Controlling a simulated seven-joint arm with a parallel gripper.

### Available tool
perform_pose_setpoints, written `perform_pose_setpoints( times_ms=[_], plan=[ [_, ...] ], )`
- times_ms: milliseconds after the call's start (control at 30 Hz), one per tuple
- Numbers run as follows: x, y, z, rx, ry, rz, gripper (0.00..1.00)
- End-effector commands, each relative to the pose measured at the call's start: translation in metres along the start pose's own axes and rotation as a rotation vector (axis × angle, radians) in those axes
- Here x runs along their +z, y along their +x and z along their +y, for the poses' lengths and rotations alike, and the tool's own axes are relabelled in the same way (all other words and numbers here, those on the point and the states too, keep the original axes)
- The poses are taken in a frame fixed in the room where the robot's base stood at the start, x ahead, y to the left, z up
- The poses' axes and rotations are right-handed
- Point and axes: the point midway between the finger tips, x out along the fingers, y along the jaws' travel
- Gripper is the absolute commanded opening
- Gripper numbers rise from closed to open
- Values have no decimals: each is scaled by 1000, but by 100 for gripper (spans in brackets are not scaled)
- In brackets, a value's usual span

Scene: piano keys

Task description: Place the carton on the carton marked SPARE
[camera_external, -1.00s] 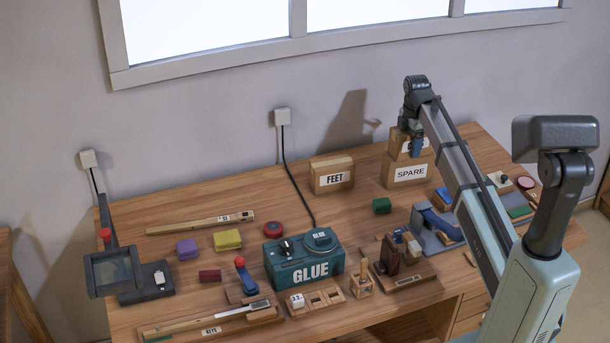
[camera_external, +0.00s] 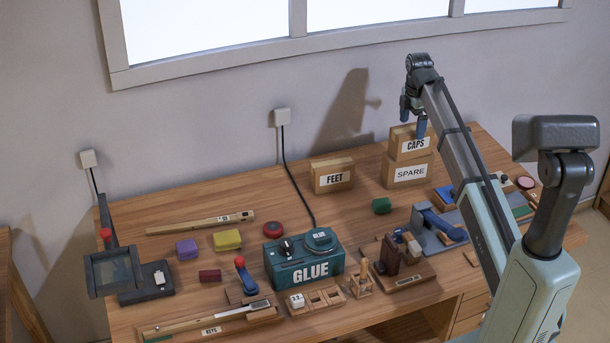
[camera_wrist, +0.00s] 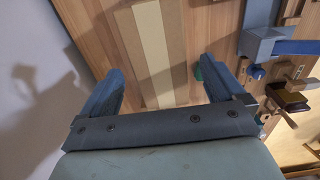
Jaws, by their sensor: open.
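The carton marked CAPS (camera_external: 414,146) sits on top of the carton marked SPARE (camera_external: 408,173) at the back right of the bench. It looks upright and roughly lined up with the one below. My gripper (camera_external: 412,121) is open and just above the CAPS carton; one finger overlaps its top edge in the external view. In the wrist view, a brown carton top with a paler tape strip (camera_wrist: 152,50) lies between the spread fingers, with gaps on both sides.
A green block (camera_external: 381,206) lies in front of the cartons. The teal GLUE box (camera_external: 303,268) and several wooden fixtures stand nearer the front. The wall and window are behind. Bare bench lies between the FEET and SPARE cartons.

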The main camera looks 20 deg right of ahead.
Motion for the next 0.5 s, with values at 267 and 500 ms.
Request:
perform_pose_setpoints(
  times_ms=[267,500],
  plan=[
    [0,-39,1,1,0,0,96],
    [0,-50,0,0,0,0,96]
  ],
)
